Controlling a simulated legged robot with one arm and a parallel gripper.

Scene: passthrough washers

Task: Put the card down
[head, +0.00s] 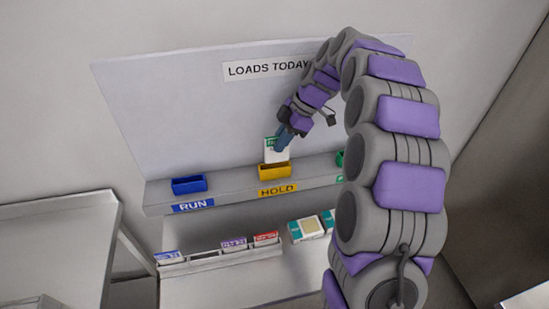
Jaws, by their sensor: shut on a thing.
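My gripper (284,138) is shut on a white card (275,151) with a green marking. The card is upright, right above the yellow holder (275,172) on the ledge labelled HOLD. Its lower edge meets or overlaps the holder's opening in the picture; I cannot tell whether it is inside. My arm comes down from the upper right and hides part of the board behind it.
A blue holder (189,184) sits on the ledge (225,187) above the RUN label. A green holder (340,158) is partly hidden by my arm. Below, a rack (220,257) holds several cards, with boxes (306,229) beside it. A grey table (60,245) stands at left.

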